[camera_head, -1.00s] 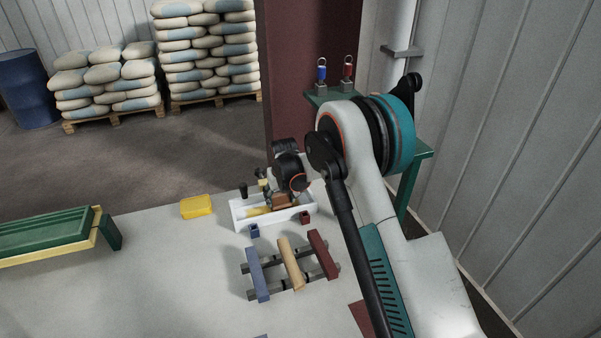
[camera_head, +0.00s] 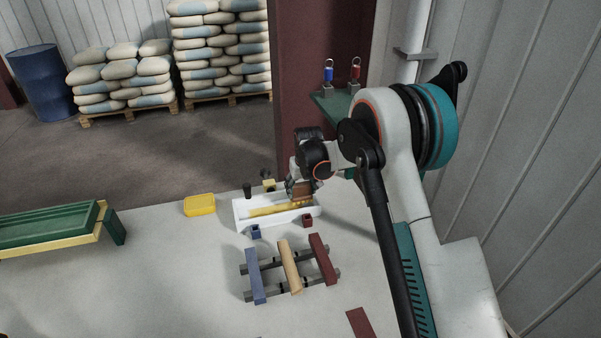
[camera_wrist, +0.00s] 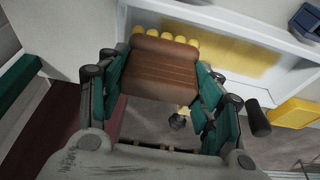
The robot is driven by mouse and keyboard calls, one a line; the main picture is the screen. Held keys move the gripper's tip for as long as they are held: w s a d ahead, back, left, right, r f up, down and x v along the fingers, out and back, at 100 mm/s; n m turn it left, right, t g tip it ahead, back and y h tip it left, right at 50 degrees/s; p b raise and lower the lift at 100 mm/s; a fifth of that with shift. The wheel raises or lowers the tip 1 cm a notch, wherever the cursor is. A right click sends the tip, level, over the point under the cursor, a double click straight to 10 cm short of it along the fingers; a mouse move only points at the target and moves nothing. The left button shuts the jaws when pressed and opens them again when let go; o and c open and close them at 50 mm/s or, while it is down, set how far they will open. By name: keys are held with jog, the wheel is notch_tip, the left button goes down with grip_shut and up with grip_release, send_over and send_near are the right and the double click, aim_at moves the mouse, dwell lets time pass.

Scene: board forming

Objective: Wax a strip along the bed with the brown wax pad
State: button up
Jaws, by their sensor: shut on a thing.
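My gripper (camera_head: 300,187) is shut on the brown wax pad (camera_wrist: 160,72), with a green finger on each side of it in the wrist view. In the head view the pad (camera_head: 302,188) is at the right end of the white bed (camera_head: 241,216); I cannot tell whether it touches the bed. A yellow strip (camera_head: 272,210) runs along the bed floor. The strip also shows in the wrist view (camera_wrist: 240,58), with several rounded yellow lumps (camera_wrist: 178,39) beside the pad. The pad's underside is hidden.
A blue block (camera_head: 255,232) and a red block (camera_head: 308,221) stand along the bed's front. A yellow tray (camera_head: 199,205) lies to the left. A rack with blue, tan and red bars (camera_head: 290,266) is in front. A dark cylinder (camera_head: 247,190) stands behind the bed.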

jog(key=shift+w+r+p, duration=0.1)
jog(key=shift+r+p, duration=0.2)
jog(key=shift+r, duration=0.55)
jog(key=shift+r+p, duration=0.55)
jog(key=shift+r, duration=1)
